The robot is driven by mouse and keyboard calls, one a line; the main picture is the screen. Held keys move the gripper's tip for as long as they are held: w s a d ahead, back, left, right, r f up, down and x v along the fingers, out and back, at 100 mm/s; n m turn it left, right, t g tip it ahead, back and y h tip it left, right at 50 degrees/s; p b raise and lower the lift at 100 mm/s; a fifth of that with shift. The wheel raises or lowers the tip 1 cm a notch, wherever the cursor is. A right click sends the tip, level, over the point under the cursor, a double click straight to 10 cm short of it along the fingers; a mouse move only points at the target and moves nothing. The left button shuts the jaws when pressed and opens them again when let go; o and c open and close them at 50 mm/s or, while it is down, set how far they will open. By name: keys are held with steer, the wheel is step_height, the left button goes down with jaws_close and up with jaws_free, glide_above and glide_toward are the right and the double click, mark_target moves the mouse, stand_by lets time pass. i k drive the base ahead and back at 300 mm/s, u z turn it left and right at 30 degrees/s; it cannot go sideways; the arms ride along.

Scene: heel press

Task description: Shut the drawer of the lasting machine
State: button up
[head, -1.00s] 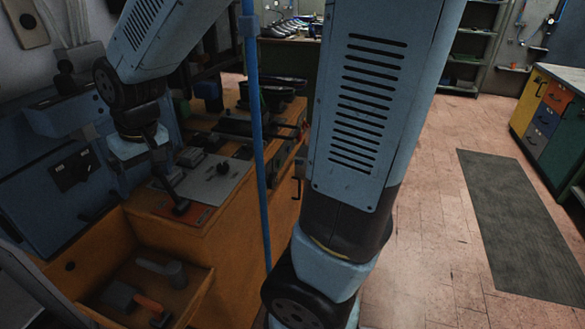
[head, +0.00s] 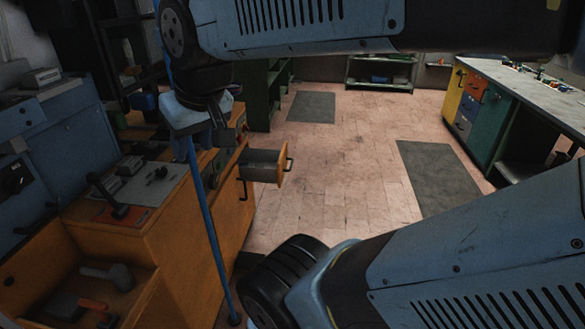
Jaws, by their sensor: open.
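The drawer (head: 266,162) of the orange lasting machine (head: 190,236) stands pulled out to the right. It has a grey side, an orange front and a dark handle (head: 289,165) on that front. My gripper (head: 204,140) hangs below its light blue wrist, to the left of the drawer and above the machine's worktop. It is open and appears empty, apart from the drawer. A blue pole and the wrist partly hide the fingers.
The upright blue pole (head: 206,215) stands in front of the machine. An orange bin (head: 140,290) with hammers is at lower left. A console with levers (head: 150,185) sits on the machine. Tiled floor (head: 320,190) is clear right of the drawer; a workbench (head: 510,85) stands far right.

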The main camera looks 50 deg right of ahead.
mark_target(275, 162)
steer(key=z, duration=0.45)
steer(key=k, duration=1.1)
steer(key=z, duration=1.05)
steer(key=i, duration=2.3)
steer(key=u, duration=0.55)
steer(key=k, duration=0.8)
steer(key=u, duration=0.25)
steer(key=i, duration=0.6)
steer(key=z, duration=0.1)
